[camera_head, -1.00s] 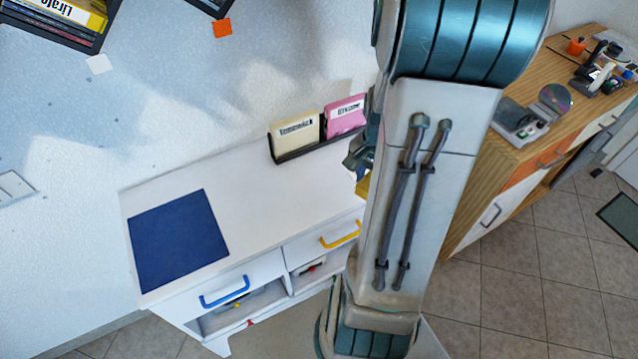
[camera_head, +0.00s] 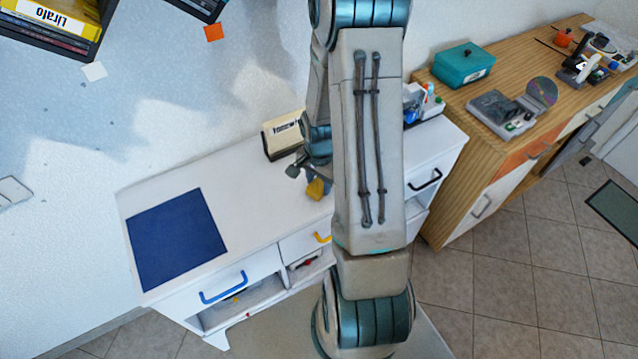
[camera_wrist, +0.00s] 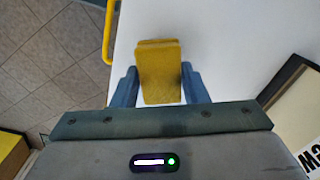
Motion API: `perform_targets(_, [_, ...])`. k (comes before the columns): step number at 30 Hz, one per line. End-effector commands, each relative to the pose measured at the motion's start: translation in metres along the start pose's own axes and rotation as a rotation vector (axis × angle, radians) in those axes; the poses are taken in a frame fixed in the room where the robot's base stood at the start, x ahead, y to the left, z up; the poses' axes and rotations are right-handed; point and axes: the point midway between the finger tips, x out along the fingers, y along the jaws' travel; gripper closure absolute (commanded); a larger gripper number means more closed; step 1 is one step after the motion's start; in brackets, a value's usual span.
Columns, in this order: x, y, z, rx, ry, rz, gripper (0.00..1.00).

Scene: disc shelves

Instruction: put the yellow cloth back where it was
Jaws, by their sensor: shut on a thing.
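The yellow cloth (camera_head: 316,189) looks like a small folded block. In the wrist view the cloth (camera_wrist: 158,65) sits between the two blue-grey fingers of my gripper (camera_wrist: 159,86), with white surface behind it. My gripper (camera_head: 308,176) is shut on the cloth over the white cabinet top (camera_head: 255,205), left of my forearm in the head view. I cannot tell the exact height of the cloth above the top. My arm hides part of the cabinet.
A blue mat (camera_head: 177,240) lies on the left of the cabinet top. A holder with a cream card box (camera_head: 283,138) stands at the back, close to my gripper. A wooden cabinet (camera_head: 470,150) with a teal box (camera_head: 463,65) is at right. Bare white top lies between mat and gripper.

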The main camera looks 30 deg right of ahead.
Motion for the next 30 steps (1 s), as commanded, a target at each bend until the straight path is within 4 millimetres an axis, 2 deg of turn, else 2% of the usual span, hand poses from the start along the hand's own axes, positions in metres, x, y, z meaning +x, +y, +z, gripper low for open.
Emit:
perform_targets(6, [0.016, 0.0, 0.0, 0.0, 0.0, 0.001, 0.78])
perform_targets(13, [0.018, 0.0, 0.0, 0.0, 0.001, 0.0, 0.78])
perform_targets(14, [0.018, 0.0, 0.0, 0.0, 0.0, 0.0, 0.52])
perform_targets(15, [0.018, 0.0, 0.0, 0.0, 0.0, 0.0, 0.41])
perform_targets(16, [0.018, 0.0, 0.0, 0.0, 0.0, 0.0, 0.38])
perform_targets(25, [0.016, 0.0, -0.001, 0.0, 0.001, 0.0, 0.38])
perform_targets(30, [0.004, 0.0, -0.001, 0.0, 0.003, -0.002, 0.38])
